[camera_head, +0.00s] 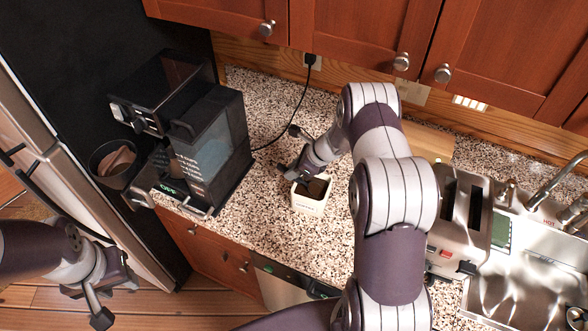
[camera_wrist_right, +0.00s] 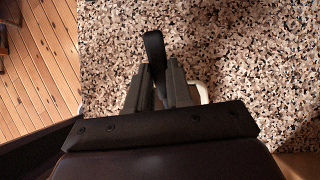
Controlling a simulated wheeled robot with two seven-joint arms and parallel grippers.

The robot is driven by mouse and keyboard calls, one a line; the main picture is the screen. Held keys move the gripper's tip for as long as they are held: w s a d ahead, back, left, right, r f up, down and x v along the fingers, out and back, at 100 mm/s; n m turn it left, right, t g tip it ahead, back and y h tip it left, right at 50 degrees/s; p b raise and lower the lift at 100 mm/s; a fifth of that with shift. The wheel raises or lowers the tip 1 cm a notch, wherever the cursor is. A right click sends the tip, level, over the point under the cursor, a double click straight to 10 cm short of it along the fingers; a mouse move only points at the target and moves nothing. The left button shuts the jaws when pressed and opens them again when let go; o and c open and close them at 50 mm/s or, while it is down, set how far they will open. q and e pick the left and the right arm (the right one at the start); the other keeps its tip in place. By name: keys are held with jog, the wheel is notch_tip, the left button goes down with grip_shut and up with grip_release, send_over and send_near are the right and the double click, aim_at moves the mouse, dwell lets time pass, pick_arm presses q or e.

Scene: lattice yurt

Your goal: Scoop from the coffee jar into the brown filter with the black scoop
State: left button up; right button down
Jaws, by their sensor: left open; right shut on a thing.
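The coffee jar (camera_head: 309,205) is a small white square container with dark brown coffee inside, standing on the counter. My right gripper (camera_head: 292,168) is just above the jar's back left side. In the right wrist view my right gripper (camera_wrist_right: 160,85) is shut on the black scoop (camera_wrist_right: 154,45), whose handle sticks out past the fingers. The scoop's bowl is hidden, and a bit of white rim (camera_wrist_right: 203,92) shows beside the fingers. The brown filter (camera_head: 117,161) sits in a black basket swung out left of the black coffee maker (camera_head: 215,140). My left gripper (camera_head: 103,290) is open and empty at the lower left.
A metal toaster (camera_head: 460,215) stands right of my right arm, with a sink (camera_head: 530,270) beyond it. A fridge (camera_head: 70,150) is at the left, and cabinets (camera_head: 350,30) hang above. A black cord runs behind the coffee maker. The counter between coffee maker and jar is clear.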

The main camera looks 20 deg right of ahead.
jog(key=shift+w+a+r+h+p, duration=0.1)
jog(key=shift+w+a+h+p, duration=0.15)
jog(key=shift+p, duration=0.55)
jog(key=shift+w+a+f+g+h+p, duration=0.1)
jog(key=shift+f+g+h+p, duration=0.1)
jog(key=shift+g+h+p, duration=0.3)
